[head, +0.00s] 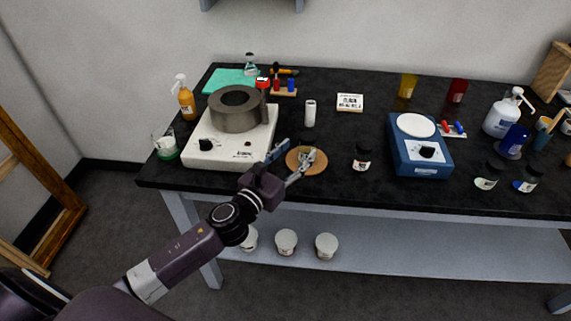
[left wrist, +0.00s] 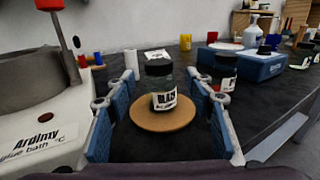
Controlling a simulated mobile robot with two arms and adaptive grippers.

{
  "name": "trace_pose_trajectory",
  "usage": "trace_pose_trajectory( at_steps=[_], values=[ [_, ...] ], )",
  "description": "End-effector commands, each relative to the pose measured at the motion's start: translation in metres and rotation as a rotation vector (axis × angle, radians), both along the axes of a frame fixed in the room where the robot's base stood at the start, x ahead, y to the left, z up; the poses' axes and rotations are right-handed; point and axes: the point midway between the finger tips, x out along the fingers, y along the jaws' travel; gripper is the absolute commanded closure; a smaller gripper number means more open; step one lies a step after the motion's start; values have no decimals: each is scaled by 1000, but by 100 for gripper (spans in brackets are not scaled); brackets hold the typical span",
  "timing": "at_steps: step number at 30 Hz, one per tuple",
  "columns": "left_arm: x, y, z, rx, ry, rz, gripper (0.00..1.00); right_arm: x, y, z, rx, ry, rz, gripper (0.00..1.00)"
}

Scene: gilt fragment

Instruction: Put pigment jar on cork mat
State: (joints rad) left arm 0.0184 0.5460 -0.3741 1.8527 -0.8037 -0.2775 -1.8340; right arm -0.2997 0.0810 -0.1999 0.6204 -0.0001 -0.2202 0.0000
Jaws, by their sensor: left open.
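A small glass jar with a black lid and a white label (left wrist: 162,98), which I take to be the pigment jar, stands upright on the round cork mat (left wrist: 143,122). In the head view the cork mat (head: 315,168) lies near the table's front edge, and the jar on it is partly hidden by my gripper. My left gripper (head: 292,160) is open, its blue-padded fingers apart on either side of the jar. In the left wrist view there are gaps between the jar and both fingers. My right gripper is not in view.
A glue bath with a grey pot (head: 238,108) stands left of the mat. Another black-lidded jar (head: 362,158) and a blue hotplate device (head: 420,158) stand to the right. A white cylinder (head: 310,113) stands behind the mat. Further jars sit at the right.

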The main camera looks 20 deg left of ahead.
Motion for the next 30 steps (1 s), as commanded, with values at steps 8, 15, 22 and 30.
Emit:
trace_pose_trajectory(
  at_steps=[8,15,22,30],
  values=[
    [-44,9,-2,2,1,0,51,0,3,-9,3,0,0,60],
    [-55,11,0,-1,-1,1,51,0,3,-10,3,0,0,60],
    [-54,11,0,0,-1,1,51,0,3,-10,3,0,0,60],
    [-54,11,0,0,-1,1,51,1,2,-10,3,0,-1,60]
  ],
)
